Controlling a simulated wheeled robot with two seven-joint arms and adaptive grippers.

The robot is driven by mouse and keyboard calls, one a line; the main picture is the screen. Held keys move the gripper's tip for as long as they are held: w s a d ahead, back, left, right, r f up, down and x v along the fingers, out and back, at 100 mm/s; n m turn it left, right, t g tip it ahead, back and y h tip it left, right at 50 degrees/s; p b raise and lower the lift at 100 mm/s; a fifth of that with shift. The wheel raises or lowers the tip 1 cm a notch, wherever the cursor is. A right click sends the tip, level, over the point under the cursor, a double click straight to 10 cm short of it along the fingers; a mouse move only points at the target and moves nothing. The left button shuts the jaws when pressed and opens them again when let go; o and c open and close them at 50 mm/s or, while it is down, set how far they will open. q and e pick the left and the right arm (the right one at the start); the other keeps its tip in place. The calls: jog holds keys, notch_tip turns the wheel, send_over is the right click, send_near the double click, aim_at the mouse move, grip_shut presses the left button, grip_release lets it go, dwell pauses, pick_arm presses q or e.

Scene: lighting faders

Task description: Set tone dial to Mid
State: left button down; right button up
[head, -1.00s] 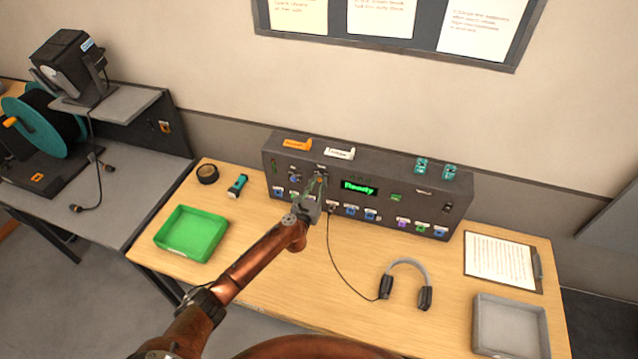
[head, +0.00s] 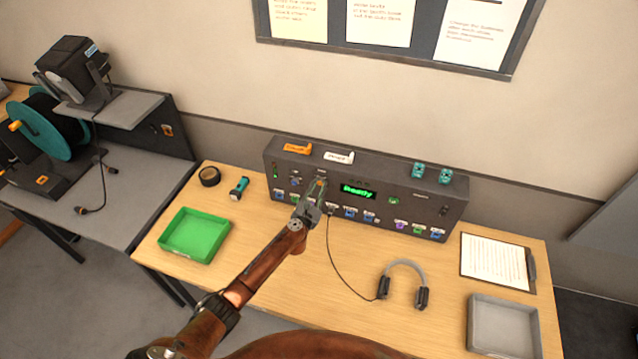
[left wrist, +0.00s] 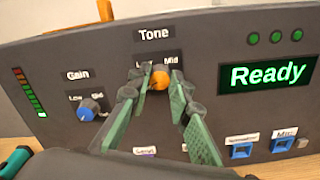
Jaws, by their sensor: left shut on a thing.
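The tone dial (left wrist: 159,79) is an orange knob below the "Tone" label, with "Low" and "Mid" printed above it in the left wrist view. My left gripper (left wrist: 157,88) has its green fingers on either side of the knob and is shut on it. In the head view my left gripper (head: 317,190) is at the front of the dark control console (head: 420,206) and hides the dial. The knob's pointer is too small to read surely. My right gripper is not in view.
A blue gain dial (left wrist: 89,109) sits left of the tone dial. A green "Ready" display (head: 358,191) is to the right. A green tray (head: 194,235), headphones (head: 403,284) and a grey tray (head: 503,328) lie on the wooden table, with bare tabletop between them.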

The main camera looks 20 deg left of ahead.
pick_arm(q)
jog(key=m+p, duration=0.1)
jog(key=m, duration=0.2)
jog(key=shift+d+m+p, duration=0.1)
jog(key=shift+m+p, duration=0.25)
jog(key=shift+m, duration=0.05)
jog(key=m+p, duration=0.1)
jog(key=m, duration=0.1)
jog(key=shift+m, duration=0.4)
jog(key=m, duration=0.3)
jog(key=shift+f+m, duration=0.15)
jog(key=shift+m, duration=0.15)
jog(key=m+p, duration=0.1)
jog(key=m, duration=0.3)
jog(key=shift+d+m, duration=0.1)
jog(key=shift+m, duration=0.2)
jog(key=m, duration=0.5)
jog(key=shift+f, duration=0.1)
jog(key=m, duration=1.1)
jog(key=shift+a+f+b, duration=0.15)
jog(key=shift+a+b, duration=0.05)
jog(key=shift+b, duration=0.2)
jog(key=shift+m, duration=0.4)
